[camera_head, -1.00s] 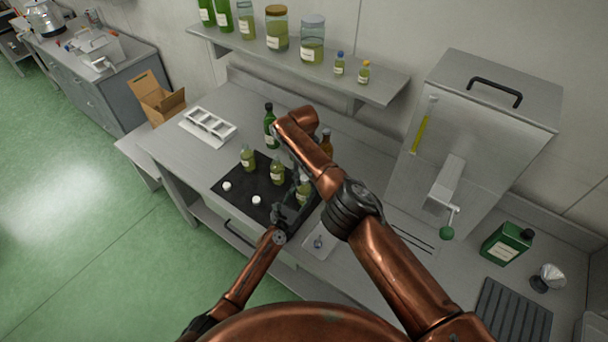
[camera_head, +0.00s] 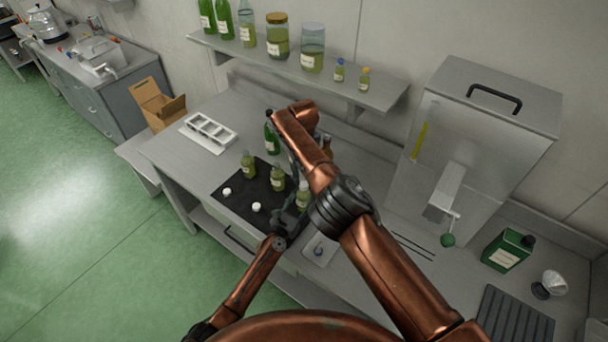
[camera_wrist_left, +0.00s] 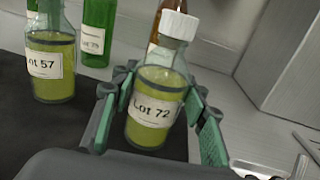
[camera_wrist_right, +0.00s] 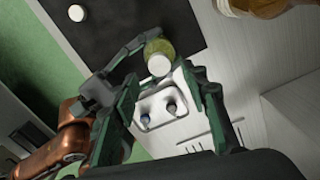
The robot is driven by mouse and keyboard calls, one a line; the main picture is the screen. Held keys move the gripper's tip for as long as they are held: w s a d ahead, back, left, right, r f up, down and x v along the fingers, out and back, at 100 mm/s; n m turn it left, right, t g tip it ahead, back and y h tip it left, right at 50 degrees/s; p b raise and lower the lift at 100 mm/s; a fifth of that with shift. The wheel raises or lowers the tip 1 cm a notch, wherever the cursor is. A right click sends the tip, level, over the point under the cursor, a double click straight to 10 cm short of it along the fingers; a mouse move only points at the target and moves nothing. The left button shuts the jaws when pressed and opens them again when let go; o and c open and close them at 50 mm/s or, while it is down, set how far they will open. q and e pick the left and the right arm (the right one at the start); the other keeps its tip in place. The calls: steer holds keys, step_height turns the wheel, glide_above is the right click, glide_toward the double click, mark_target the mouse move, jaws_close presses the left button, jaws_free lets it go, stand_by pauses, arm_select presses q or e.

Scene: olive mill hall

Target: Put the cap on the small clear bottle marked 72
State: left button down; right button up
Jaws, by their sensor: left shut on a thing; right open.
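The small clear bottle marked Lot 72 (camera_wrist_left: 155,108) holds green-yellow oil. In the left wrist view a white cap (camera_wrist_left: 179,25) sits on its mouth; I cannot tell how tightly. My left gripper (camera_wrist_left: 150,95) is shut around the bottle's body. The bottle (camera_head: 303,199) is at the right part of the dark mat (camera_head: 240,205) in the head view. My right gripper (camera_wrist_right: 162,82) is open, with the white cap (camera_wrist_right: 159,65) seen beyond its fingertips and apart from them. In the head view my right arm partly hides this gripper.
Two similar bottles (camera_head: 248,164) (camera_head: 277,178) and two loose white caps (camera_head: 227,191) (camera_head: 256,207) are on the mat. A green bottle (camera_head: 271,138) and a brown bottle (camera_head: 327,145) stand behind. A small tray (camera_wrist_right: 165,122) holds two small items. A white rack (camera_head: 208,132) is at left.

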steer(key=o, duration=0.5)
step_height(320, 180, up, 12)
stand_by(0.6)
arm_select(q)
steer(key=c, duration=1.1)
jaws_free()
steer(key=shift+s, duration=0.1)
steer(key=shift+s, duration=0.25)
steer(key=v, duration=1.1)
steer(key=shift+s+a, duration=0.1)
steer(key=shift+a, duration=0.1)
